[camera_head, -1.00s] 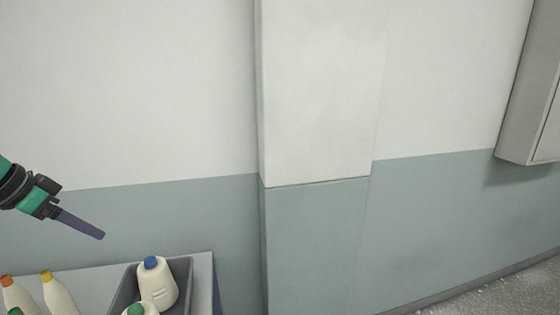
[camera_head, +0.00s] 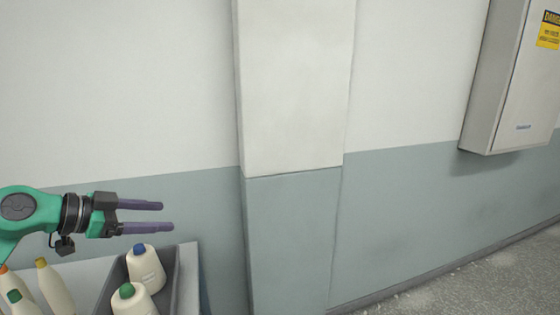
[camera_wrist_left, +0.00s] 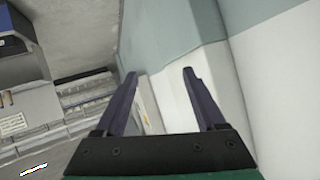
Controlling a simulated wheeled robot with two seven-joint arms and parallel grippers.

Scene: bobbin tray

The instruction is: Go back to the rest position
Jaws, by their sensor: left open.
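My left gripper (camera_head: 165,215) comes in from the left in the head view, above the table and the grey tray. Its two purple fingers are apart with nothing between them, and they point to the right. The left wrist view also shows the open, empty fingers (camera_wrist_left: 160,95). A cream bobbin with a blue top (camera_head: 147,272) and one with a green top (camera_head: 132,300) stand in the grey tray (camera_head: 173,294), below the fingers and apart from them. My right gripper is not in view.
More cream bobbins, one with a yellow top (camera_head: 54,287), stand left of the tray on the pale table (camera_head: 189,262). A white wall pillar (camera_head: 295,90) rises behind. A grey wall cabinet (camera_head: 497,85) hangs at the right. The floor (camera_head: 490,285) at the lower right is clear.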

